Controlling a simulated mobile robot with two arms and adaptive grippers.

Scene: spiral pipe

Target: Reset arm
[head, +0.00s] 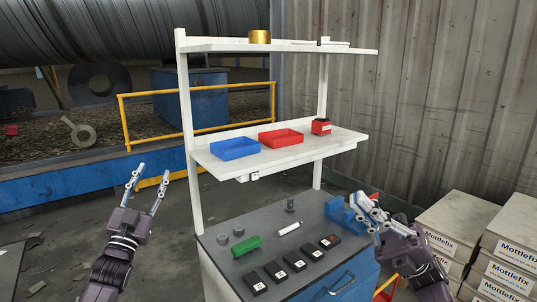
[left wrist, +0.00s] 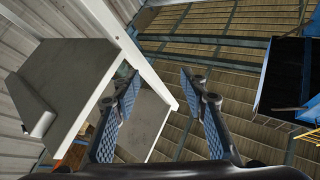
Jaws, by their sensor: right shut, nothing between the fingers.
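My left gripper (head: 153,173) is raised at the left of the workbench, with its two fingers spread and nothing between them. In the left wrist view the same gripper (left wrist: 159,82) also shows open and empty, with a shelf unit beyond it. My right gripper (head: 362,201) is shut and empty over the right side of the bench top, in front of a blue object (head: 341,214). It partly hides that object; whether they touch cannot be told.
The workbench (head: 215,262) holds several black boxes, a green part (head: 246,248) and a white cylinder (head: 289,229). A shelf above carries a blue tray (head: 234,155), a red tray (head: 281,139) and a red box (head: 321,127). Cartons (head: 455,228) stand at right.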

